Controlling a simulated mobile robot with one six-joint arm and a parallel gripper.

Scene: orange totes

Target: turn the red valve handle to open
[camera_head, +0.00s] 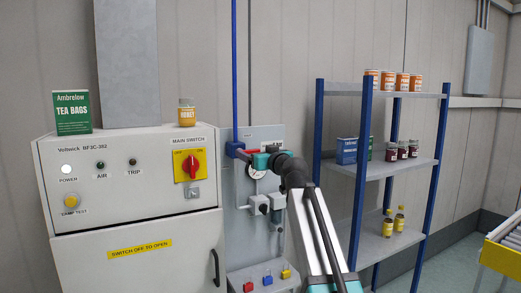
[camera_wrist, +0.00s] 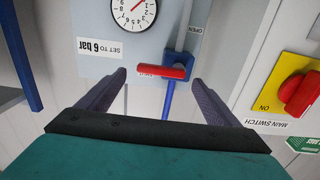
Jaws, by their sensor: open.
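The red valve handle (camera_wrist: 160,71) lies level in the wrist view, crosswise to the blue pipe, with its pivot on a blue valve body (camera_wrist: 181,62). An "OPEN" label (camera_wrist: 195,40) stands beside the valve. Another label behind the handle is mostly covered. My gripper (camera_wrist: 158,80) is open, its two dark fingers apart on either side of the handle, with no contact visible. In the head view my gripper (camera_head: 256,161) is at the grey panel, close to the blue valve body (camera_head: 235,149), and partly hides the handle.
A pressure gauge (camera_wrist: 134,10) sits beside the valve. The control cabinet (camera_head: 130,185) with its red main switch (camera_head: 193,165) is to the left in the head view. A blue-post shelf (camera_head: 375,170) with jars stands right.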

